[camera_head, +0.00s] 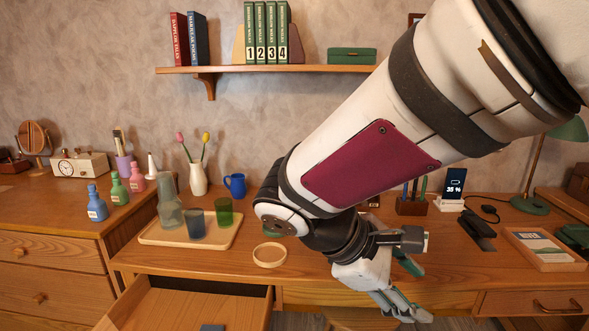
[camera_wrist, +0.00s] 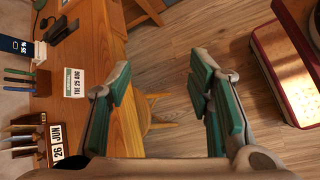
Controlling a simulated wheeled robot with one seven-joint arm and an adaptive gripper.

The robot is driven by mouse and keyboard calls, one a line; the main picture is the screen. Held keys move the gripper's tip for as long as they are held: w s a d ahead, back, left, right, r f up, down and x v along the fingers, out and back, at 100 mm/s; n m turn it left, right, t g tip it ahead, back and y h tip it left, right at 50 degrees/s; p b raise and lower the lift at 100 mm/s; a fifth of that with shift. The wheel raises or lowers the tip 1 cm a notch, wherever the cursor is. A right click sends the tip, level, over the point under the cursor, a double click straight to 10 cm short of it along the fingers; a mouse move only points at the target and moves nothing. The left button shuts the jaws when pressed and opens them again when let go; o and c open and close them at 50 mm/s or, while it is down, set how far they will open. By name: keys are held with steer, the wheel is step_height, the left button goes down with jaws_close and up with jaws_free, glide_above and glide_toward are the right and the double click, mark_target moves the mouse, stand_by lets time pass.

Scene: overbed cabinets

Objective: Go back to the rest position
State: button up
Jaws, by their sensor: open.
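My gripper (camera_head: 400,305) hangs at the end of my white arm, in front of the desk's front edge in the head view. In the wrist view its two green-padded fingers (camera_wrist: 160,100) are spread wide apart, with nothing between them but the wooden floor and a bit of chair behind. The gripper is open and empty. My arm crosses the right half of the head view and hides part of the desk and wall behind it.
An open drawer (camera_head: 195,306) juts out at the lower left. The desk (camera_head: 330,262) carries a tray (camera_head: 215,240) with glasses, a wooden ring (camera_head: 269,254) and a phone stand (camera_head: 452,203). A wooden chair (camera_wrist: 158,112) stands below. A shelf (camera_head: 265,70) hangs above.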

steer(key=s+d+m+y, duration=0.3)
steer(key=s+m+y, duration=0.75)
steer(key=s, duration=0.95)
step_height(320, 180, up, 22)
steer(key=m+t+h+p, duration=0.1)
steer(key=m+t+p, duration=0.1)
steer(key=p, duration=1.8)
steer(key=shift+s+f+t, duration=0.15)
steer(key=shift+s+t, duration=0.05)
steer(key=shift+t, duration=0.2)
